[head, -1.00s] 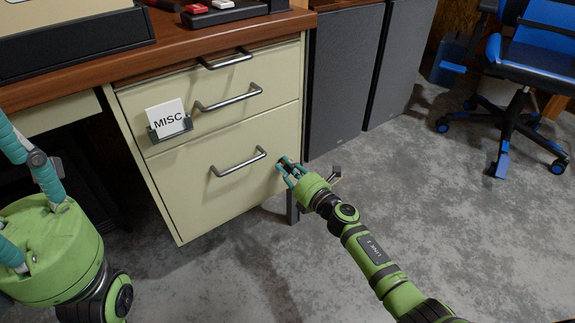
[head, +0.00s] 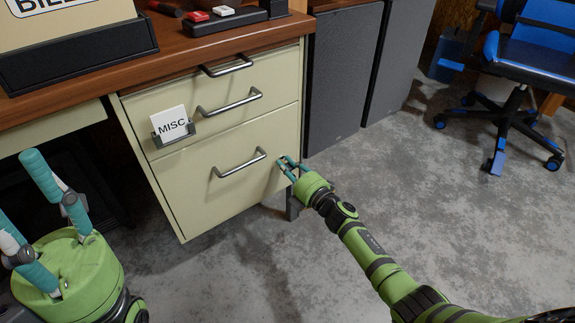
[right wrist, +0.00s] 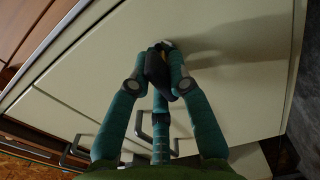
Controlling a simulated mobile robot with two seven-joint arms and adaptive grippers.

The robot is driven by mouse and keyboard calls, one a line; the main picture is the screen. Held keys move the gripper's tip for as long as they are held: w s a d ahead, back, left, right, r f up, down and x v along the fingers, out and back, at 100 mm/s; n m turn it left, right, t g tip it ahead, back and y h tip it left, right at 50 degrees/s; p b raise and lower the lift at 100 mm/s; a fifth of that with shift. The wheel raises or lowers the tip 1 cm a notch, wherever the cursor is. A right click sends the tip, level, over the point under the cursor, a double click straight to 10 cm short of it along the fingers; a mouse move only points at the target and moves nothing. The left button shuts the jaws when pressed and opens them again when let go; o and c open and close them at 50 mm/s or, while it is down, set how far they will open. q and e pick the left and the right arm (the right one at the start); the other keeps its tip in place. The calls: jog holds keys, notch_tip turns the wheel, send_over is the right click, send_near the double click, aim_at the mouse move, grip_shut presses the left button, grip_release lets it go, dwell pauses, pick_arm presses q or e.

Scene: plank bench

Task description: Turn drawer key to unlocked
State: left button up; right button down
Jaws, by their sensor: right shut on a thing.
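The cream drawer cabinet (head: 225,210) stands under the wooden desk, with its lower drawer closed. My right gripper (head: 285,162) is at the right edge of the lower drawer front. In the right wrist view its teal fingers (right wrist: 158,62) are closed around a dark key head (right wrist: 156,70) against the cream front. The lock behind the key is hidden by the fingers, and I cannot read the key's exact angle. My left gripper (head: 20,192) is open and empty at the left, well away from the cabinet.
Bar handles (head: 240,164) stick out from the drawers, and a MISC card holder (head: 173,130) sits on the middle one. Grey panels (head: 340,80) stand right of the cabinet. A blue chair (head: 515,75) is at the far right. The concrete floor between is clear.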

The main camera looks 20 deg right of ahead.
jog(key=shift+r, duration=0.1)
dwell(0.4)
jog(key=c, duration=1.1)
grip_release()
jog(key=shift+c, duration=0.2)
jog(key=v, duration=1.2)
